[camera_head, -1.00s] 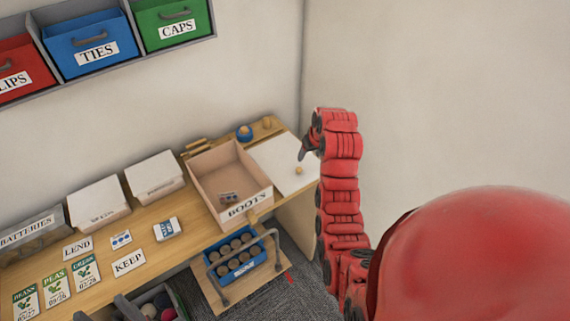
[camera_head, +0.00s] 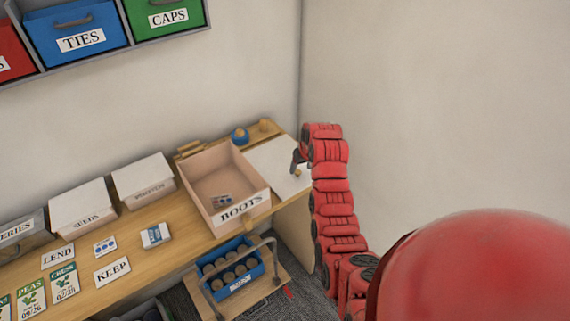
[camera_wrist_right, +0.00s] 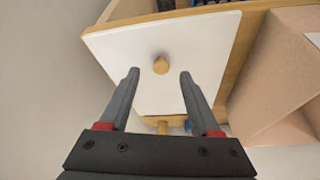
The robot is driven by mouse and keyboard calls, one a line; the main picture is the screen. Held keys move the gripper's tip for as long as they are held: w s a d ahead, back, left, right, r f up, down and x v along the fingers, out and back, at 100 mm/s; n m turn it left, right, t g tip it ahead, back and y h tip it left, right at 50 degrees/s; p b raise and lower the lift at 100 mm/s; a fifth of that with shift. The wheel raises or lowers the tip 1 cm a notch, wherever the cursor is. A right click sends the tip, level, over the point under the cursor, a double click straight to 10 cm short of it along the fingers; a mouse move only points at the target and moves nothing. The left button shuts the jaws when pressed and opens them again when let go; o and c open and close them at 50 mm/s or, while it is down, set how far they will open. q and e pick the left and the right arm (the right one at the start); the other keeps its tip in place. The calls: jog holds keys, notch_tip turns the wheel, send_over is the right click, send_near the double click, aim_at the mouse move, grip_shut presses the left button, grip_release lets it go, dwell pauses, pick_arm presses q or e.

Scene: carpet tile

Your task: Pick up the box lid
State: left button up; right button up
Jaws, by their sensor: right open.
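The box lid (camera_head: 272,165) is a flat white panel with a small round wooden knob. It lies on the wooden table at the right end, beside the open BOOTS box (camera_head: 222,185). In the right wrist view the lid (camera_wrist_right: 195,50) fills the upper middle, with its knob (camera_wrist_right: 160,65) ahead of and between my fingertips. My right gripper (camera_head: 297,160) is over the lid in the head view, partly hiding its right side. In the right wrist view its two fingers (camera_wrist_right: 158,75) are spread apart with nothing between them. My left gripper is not in view.
Two white-lidded boxes (camera_head: 82,203) (camera_head: 143,180) stand left of the BOOTS box. Cards and a small packet (camera_head: 156,235) lie in front. A blue ball (camera_head: 240,135) sits behind. A blue crate (camera_head: 232,270) is below the table edge. A wall is at right.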

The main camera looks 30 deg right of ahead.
aim_at(298, 171)
jog(key=p+x, duration=0.1)
jog(key=x, duration=0.1)
jog(key=shift+w+f+p, duration=0.3)
jog(key=shift+w+p, duration=0.1)
jog(key=shift+w+f, duration=0.2)
jog(key=shift+f, duration=0.45)
grip_shut()
